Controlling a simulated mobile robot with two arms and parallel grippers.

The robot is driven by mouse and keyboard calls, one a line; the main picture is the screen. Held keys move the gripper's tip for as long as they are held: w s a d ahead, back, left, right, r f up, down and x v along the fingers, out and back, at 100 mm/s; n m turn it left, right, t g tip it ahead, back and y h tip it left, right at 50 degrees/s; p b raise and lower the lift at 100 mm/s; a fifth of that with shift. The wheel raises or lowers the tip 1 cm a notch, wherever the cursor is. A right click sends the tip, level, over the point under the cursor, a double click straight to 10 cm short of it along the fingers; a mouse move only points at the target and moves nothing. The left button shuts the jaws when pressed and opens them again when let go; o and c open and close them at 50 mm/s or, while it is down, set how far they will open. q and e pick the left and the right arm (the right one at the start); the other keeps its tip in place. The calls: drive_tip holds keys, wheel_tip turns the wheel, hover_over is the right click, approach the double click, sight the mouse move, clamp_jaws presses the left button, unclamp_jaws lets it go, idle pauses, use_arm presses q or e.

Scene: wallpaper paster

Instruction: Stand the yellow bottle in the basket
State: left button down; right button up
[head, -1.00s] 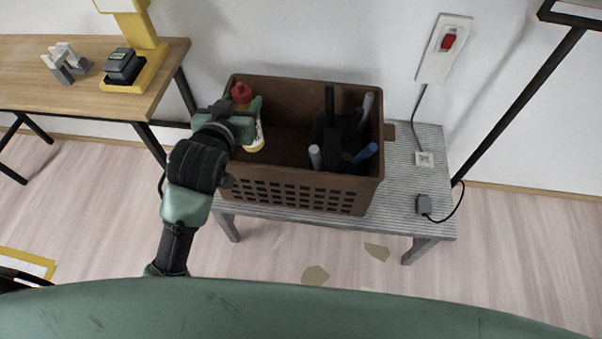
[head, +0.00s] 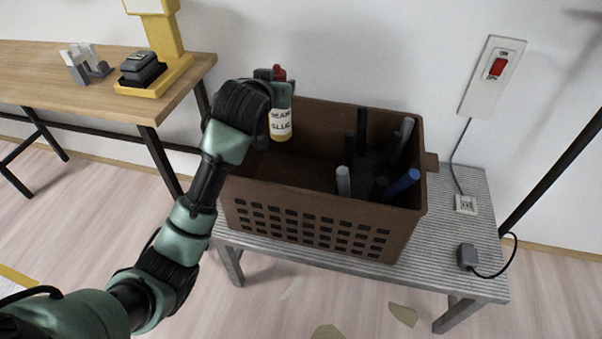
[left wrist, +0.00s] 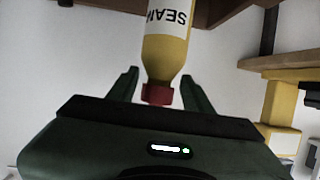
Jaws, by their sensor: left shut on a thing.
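The yellow bottle (head: 281,124), with a red cap and a white label reading "SEAM GLUE", hangs cap up and nearly upright at the left end of the basket. My left gripper (head: 282,93) is shut on it near the cap. The left wrist view shows the bottle (left wrist: 168,40) between my gripper's fingers (left wrist: 158,92), its base out of frame. The brown basket (head: 310,228) stands on a grey ridged bench. The bottle overlaps the basket's back left inside; I cannot tell if its base is below the rim. My right gripper is not in view.
A dark holder with several grey, black and blue sticks (head: 404,183) fills the basket's right part. The basket's left floor (head: 290,172) looks clear. A wooden table (head: 150,100) with a yellow stand (head: 172,70) is at left. A red wall switch (head: 498,67) is at right.

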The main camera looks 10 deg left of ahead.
sight(279, 140)
use_arm(q)
wheel_tip(279, 140, down, 14)
drive_tip(key=b, duration=0.2)
drive_tip(key=shift+r+b, duration=0.2)
drive_tip(key=shift+b, duration=0.2)
wheel_tip(279, 140, down, 4)
drive_tip(key=shift+r+b, duration=0.2)
drive_tip(key=shift+b, duration=0.3)
drive_tip(key=shift+f, duration=0.25)
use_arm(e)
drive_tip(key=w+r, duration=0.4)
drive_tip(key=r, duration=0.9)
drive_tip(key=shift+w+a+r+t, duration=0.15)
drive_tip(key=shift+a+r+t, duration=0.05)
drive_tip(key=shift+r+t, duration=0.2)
